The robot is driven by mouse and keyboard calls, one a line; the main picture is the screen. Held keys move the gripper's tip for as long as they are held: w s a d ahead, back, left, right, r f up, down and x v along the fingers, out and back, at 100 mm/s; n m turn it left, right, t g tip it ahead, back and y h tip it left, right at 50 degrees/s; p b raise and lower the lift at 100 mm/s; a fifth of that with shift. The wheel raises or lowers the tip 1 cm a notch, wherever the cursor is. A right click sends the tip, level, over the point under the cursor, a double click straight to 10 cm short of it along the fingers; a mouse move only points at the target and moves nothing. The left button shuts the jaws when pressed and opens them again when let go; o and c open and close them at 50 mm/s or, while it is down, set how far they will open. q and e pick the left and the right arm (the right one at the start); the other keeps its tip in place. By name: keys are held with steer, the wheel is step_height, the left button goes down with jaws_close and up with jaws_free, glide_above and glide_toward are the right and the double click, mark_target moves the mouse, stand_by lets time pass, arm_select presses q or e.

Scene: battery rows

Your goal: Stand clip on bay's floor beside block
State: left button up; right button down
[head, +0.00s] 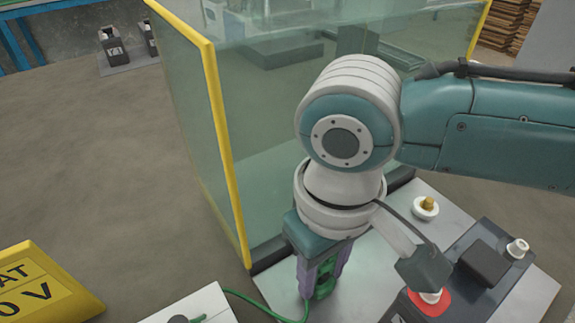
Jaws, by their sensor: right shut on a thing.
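My right gripper (322,290) points down at the bottom centre, its two purple fingers shut on a green clip (325,274). A green cable (262,304) runs left from near the clip. The clip's lower end and any contact with the surface below are hard to tell. A light grey floor plate (398,268), seemingly the bay's floor, lies under and right of the gripper. A dark block (484,262) with a white terminal and a red-ringed terminal (430,302) stands on it, right of the gripper. My left gripper is not in view.
A glass screen with yellow edges (222,150) stands behind and left of my right arm. A white post with a brass top (426,206) stands on the plate. A yellow voltage sign (38,285) and a pale box (205,303) are lower left.

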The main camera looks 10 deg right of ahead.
steer(key=shift+f, duration=0.1)
steer(key=shift+c, duration=2.4)
jaws_free()
arm_select(q)
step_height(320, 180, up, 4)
steer(key=p, duration=0.4)
arm_select(e)
step_height(320, 180, up, 12)
steer(key=shift+f, duration=0.25)
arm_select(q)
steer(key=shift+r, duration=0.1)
arm_select(e)
steer(key=shift+r, duration=0.45)
